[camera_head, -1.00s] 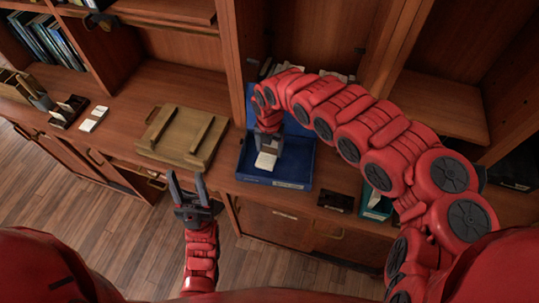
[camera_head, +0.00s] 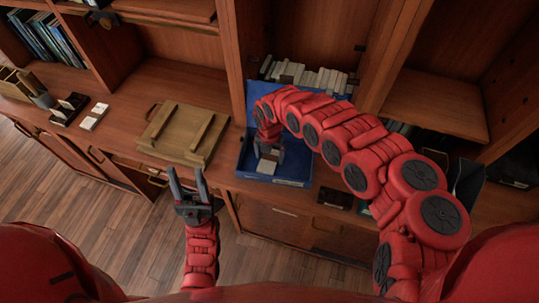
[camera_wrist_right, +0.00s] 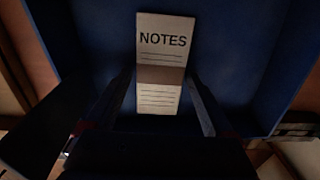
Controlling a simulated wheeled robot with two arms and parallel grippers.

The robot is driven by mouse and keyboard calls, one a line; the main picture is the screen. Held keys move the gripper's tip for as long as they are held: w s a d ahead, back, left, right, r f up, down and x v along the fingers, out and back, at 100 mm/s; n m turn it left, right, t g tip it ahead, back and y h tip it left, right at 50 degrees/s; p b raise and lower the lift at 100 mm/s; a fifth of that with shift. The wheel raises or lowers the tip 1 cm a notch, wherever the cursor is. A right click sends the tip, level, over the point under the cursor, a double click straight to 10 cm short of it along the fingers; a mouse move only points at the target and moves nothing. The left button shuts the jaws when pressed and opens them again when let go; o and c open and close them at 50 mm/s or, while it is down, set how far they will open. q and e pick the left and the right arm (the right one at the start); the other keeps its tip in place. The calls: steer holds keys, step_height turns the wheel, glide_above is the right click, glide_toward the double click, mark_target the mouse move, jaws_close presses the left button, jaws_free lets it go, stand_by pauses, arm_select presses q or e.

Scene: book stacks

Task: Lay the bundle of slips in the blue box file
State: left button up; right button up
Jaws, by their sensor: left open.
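The blue box file (camera_head: 299,165) lies open on the counter, and its blue interior (camera_wrist_right: 240,50) fills much of the right wrist view. The bundle of slips (camera_head: 266,167), a pale stack marked NOTES with a brown band, lies inside the box; it also shows in the right wrist view (camera_wrist_right: 163,45). My right gripper (camera_head: 269,154) is over the bundle, its fingers (camera_wrist_right: 160,103) apart on either side with visible gaps. My left gripper (camera_head: 188,182) is open and empty in front of the counter, left of the box.
A wooden board with two bars (camera_head: 183,134) lies left of the box. Small card holders (camera_head: 68,108) and white slips (camera_head: 94,116) lie further left. A dark tray (camera_head: 335,198) is right of the box. Shelf uprights (camera_head: 238,60) stand behind.

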mark_target(269, 159)
steer(key=shift+o, duration=0.6)
steer(key=shift+r, duration=0.2)
step_height(269, 159, up, 12)
steer(key=b, duration=0.1)
stand_by(0.3)
